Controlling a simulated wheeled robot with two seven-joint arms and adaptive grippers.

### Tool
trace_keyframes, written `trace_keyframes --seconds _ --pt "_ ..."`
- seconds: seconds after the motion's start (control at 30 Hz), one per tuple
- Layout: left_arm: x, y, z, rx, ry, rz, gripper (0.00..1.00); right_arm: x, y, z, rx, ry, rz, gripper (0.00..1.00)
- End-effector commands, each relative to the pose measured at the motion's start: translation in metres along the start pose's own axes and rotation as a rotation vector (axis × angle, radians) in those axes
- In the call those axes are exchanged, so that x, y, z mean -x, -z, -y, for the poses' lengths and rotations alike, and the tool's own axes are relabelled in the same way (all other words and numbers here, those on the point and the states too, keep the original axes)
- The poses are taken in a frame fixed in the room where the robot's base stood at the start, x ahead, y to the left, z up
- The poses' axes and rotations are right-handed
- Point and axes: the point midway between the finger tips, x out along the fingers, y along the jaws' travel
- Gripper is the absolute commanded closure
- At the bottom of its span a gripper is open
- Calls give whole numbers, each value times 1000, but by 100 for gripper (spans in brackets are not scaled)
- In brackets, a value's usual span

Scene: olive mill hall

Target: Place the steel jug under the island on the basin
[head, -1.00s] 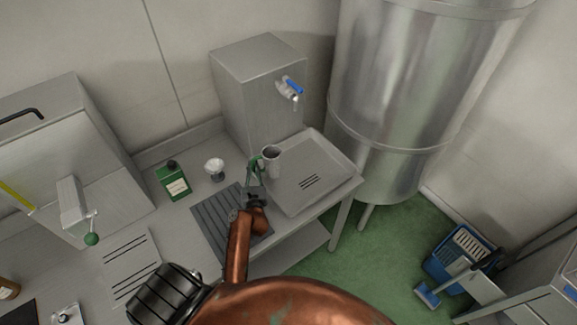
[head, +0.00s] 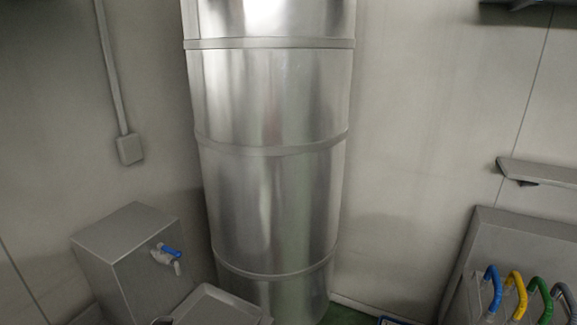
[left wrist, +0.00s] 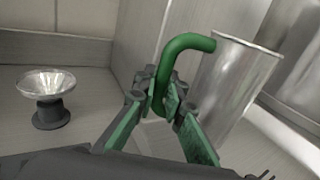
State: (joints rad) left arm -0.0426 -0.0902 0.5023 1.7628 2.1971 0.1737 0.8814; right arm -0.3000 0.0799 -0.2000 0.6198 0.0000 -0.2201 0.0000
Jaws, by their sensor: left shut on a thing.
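The steel jug (left wrist: 236,85) shows in the left wrist view, right of centre, with its open rim up and slightly tilted in the picture. Its green handle (left wrist: 184,46) points left. My left gripper (left wrist: 168,105) is shut on the handle, with green fingers around its lower part. The jug's base is partly hidden, and I cannot tell whether it touches the surface below. The basin's rim (head: 212,292) shows at the bottom of the head view; most of the basin is cut off. My right gripper is not in view.
A small glass bowl on a dark foot (left wrist: 47,98) stands left of my gripper. Coloured handles (head: 518,290) show at lower right.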

Motion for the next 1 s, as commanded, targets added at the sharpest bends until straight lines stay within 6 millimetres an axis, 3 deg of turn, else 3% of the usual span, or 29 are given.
trace_keyframes --seconds 0.03,0.1,0.43,0.77,0.87,1.0 --pt "0 -14 0 1 1 3 100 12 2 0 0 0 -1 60" --pt "0 -23 1 1 2 3 100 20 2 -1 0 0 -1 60" --pt "0 -54 0 0 4 5 100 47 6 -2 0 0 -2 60" --pt "25 -58 24 -3 93 5 100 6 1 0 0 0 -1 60" --pt "39 -59 37 -3 135 4 100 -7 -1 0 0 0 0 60" --pt "73 -54 64 -3 223 2 100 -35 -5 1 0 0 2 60"
